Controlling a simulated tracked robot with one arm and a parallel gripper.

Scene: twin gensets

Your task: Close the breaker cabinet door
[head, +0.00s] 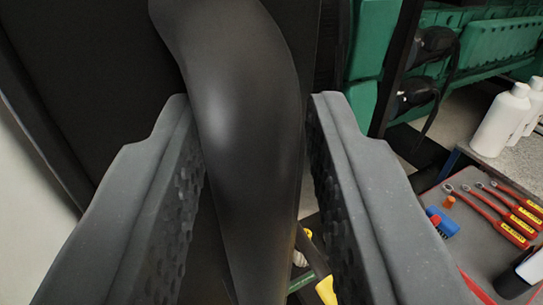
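A thick, curved black handle (240,170) runs from the top of the view down between the fingers of my gripper (250,98). Behind it is a dark panel (85,60), which looks like the breaker cabinet door; its far right edge is near the middle of the view. My gripper's two grey, rough-padded fingers stand on either side of the handle. A narrow gap shows between the handle and the right finger. The left finger looks close against the handle; I cannot tell if it touches. How far the door stands open is not clear.
A green genset (490,45) with black cables stands at the back right. White bottles (502,118) stand on a bench. A grey tray (475,235) holds red-handled wrenches (495,215) at the right. A yellow item lies low behind the right finger. A pale wall (25,220) is at left.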

